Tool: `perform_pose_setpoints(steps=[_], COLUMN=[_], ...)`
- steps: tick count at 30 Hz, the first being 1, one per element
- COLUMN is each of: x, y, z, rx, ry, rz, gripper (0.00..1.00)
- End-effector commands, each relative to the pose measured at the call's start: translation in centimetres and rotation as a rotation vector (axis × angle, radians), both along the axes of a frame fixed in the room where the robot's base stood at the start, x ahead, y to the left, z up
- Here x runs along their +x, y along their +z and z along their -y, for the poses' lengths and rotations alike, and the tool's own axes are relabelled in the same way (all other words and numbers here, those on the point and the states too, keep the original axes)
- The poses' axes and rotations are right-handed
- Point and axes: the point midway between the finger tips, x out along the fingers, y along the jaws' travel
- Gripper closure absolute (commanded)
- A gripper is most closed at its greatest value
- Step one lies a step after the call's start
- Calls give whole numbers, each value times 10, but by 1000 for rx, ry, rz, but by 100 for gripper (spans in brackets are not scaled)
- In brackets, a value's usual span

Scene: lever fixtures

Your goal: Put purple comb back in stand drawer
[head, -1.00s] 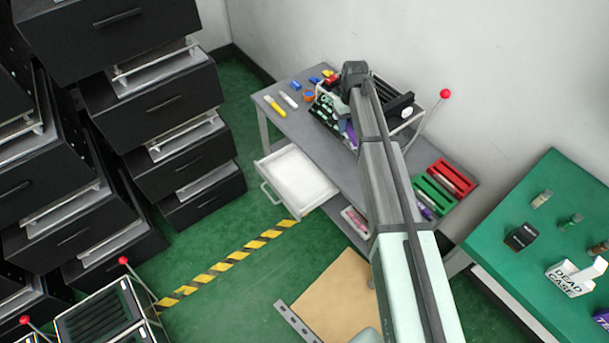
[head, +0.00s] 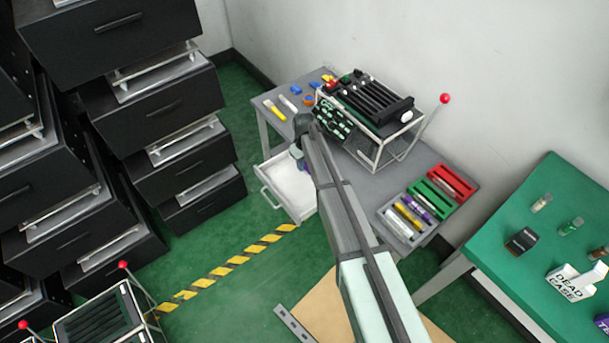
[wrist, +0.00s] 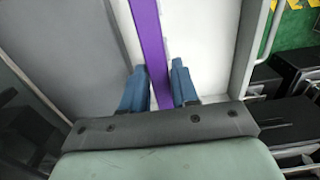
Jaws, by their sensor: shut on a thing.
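The purple comb (wrist: 150,40) runs as a long strip between the two blue fingers of my gripper (wrist: 160,68) in the wrist view. My gripper is shut on it. The white drawer (head: 287,192) of the grey stand (head: 345,165) is pulled open on the stand's left side. In the head view my gripper (head: 299,163) is over the drawer's inner end, and my arm hides part of the drawer. The drawer's white inside (wrist: 208,40) lies behind the comb in the wrist view. I cannot tell whether the comb touches the drawer floor.
A wire-framed lever fixture (head: 370,110) stands on the stand, with a red-knobbed lever (head: 445,98). Red, green and grey trays (head: 432,195) lie at its right end. Black drawer cabinets (head: 165,130) stand at left. A green table (head: 540,220) is at right.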

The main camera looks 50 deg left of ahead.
Motion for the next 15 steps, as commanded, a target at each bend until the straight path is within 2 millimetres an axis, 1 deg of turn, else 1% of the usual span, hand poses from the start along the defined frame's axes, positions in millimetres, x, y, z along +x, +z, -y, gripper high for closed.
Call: perform_pose_setpoints(steps=[1,3,6,11,15], x=[0,0,1,0,1], y=[-11,-21,-31,-42,-60], z=[0,0,0,0,0], rx=[-3,-2,-1,-2,-1], ry=[0,-1,-1,-1,-1], rz=[-1,-1,-1,-1,-1], gripper=[99,99,99,99,99])
